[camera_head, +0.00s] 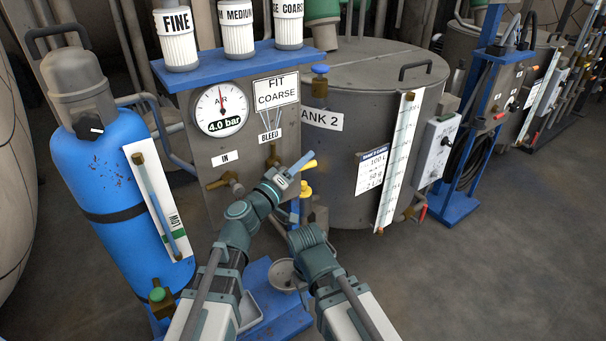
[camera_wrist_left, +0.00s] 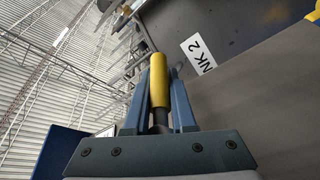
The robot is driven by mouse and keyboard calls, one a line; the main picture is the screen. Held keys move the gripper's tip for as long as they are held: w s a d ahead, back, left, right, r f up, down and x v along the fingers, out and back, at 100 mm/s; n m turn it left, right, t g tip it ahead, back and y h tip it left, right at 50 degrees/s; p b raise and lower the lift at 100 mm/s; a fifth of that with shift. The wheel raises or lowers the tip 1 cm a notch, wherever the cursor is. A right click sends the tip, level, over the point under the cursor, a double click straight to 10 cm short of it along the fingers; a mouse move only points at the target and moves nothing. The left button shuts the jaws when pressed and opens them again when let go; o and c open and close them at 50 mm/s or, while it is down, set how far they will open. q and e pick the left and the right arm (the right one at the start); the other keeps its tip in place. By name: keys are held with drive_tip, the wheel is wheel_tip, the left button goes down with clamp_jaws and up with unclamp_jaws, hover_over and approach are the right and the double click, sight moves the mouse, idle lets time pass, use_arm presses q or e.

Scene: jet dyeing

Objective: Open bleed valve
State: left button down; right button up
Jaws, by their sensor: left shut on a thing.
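A brass fitting (camera_head: 272,156) shows just under the label; the rest of the valve body is hidden behind my gripper.
The air gauge (camera_head: 221,110) reads 4.0 bar. A brass valve (camera_head: 222,183) sits under the IN label. A blue cylinder (camera_head: 110,170) stands left, Tank 2 (camera_head: 340,190) right. A yellow-capped fitting (camera_head: 305,189) is close below my left gripper. Floor at right is clear.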

use_arm(q)
drive_tip(key=shift+r+t+h+b, duration=0.25)
drive_tip(key=shift+t+h+b, duration=0.15)
drive_tip(key=shift+b, duration=0.05)
drive_tip(key=shift+n, duration=0.3)
drive_tip(key=c, duration=0.8)
unclamp_jaws()
drive_tip(key=shift+o, duration=0.2)
drive_tip(key=shift+r, duration=0.1)
